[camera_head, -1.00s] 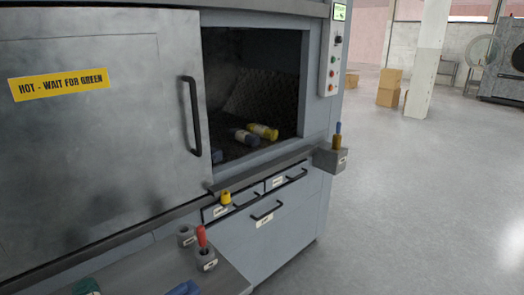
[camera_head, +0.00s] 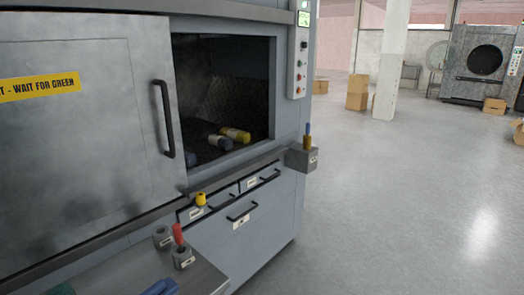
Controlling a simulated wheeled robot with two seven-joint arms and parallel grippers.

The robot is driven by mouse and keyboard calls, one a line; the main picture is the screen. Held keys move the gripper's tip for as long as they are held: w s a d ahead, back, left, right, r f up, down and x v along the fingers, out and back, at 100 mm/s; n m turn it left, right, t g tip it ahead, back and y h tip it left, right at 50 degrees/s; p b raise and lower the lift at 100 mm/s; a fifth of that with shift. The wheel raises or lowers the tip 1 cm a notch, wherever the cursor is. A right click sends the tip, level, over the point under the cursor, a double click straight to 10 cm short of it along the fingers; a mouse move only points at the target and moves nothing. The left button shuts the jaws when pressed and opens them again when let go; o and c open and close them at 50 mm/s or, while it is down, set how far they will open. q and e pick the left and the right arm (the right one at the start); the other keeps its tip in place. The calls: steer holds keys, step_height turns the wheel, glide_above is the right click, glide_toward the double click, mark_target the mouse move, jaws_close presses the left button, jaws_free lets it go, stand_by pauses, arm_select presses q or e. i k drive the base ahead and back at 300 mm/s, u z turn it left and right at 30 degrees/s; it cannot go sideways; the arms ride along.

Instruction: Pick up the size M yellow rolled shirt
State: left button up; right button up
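A yellow rolled shirt (camera_head: 236,135) lies inside the open chamber of the washer, towards the right of the opening. A grey-blue roll (camera_head: 219,142) lies just left of it, and another dark blue roll (camera_head: 195,158) is lower, near the front left of the opening. No size marking on the yellow roll can be read at this distance. Neither of my grippers shows in the head view.
The sliding door (camera_head: 85,140) covers the left of the washer, with a black handle (camera_head: 164,119). A ledge and labelled drawers (camera_head: 240,212) lie below the opening. A grey block with a blue-topped tool (camera_head: 302,158) juts out at the right corner. A side table (camera_head: 195,277) is at the front.

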mark_target(241, 136)
steer(key=u, duration=0.05)
steer(key=k, duration=0.25)
steer(key=z, duration=1.05)
steer(key=i, duration=1.85)
steer(key=u, duration=1.05)
steer(key=i, duration=1.5)
steer(key=u, duration=1.15)
